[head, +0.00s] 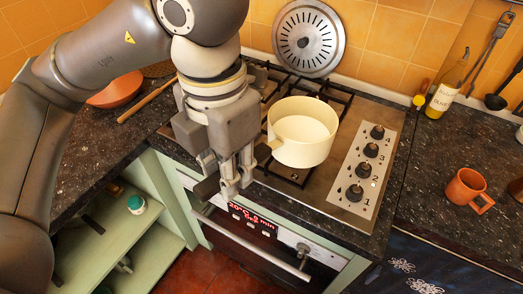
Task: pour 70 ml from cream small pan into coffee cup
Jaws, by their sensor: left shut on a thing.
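The cream small pan (301,151) is upright over the front part of the hob, its open top facing me. Its inside is pale, and I cannot tell any liquid from the wall colour. My left gripper (238,174) is at the pan's left side, shut on its handle, which the fingers mostly hide. I cannot tell whether the pan's base touches the hob. The coffee cup, an orange-brown mug (464,187), stands upright on the dark counter at the right, well apart from the pan, its handle towards the lower right. My right gripper is not in view.
The hob (324,187) has several knobs right of the pan. A round slotted metal lid (309,40) leans on the tiled wall behind. An oil bottle (444,96) stands at the back right. An orange bowl (116,94) is at the left. The counter between hob and cup is clear.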

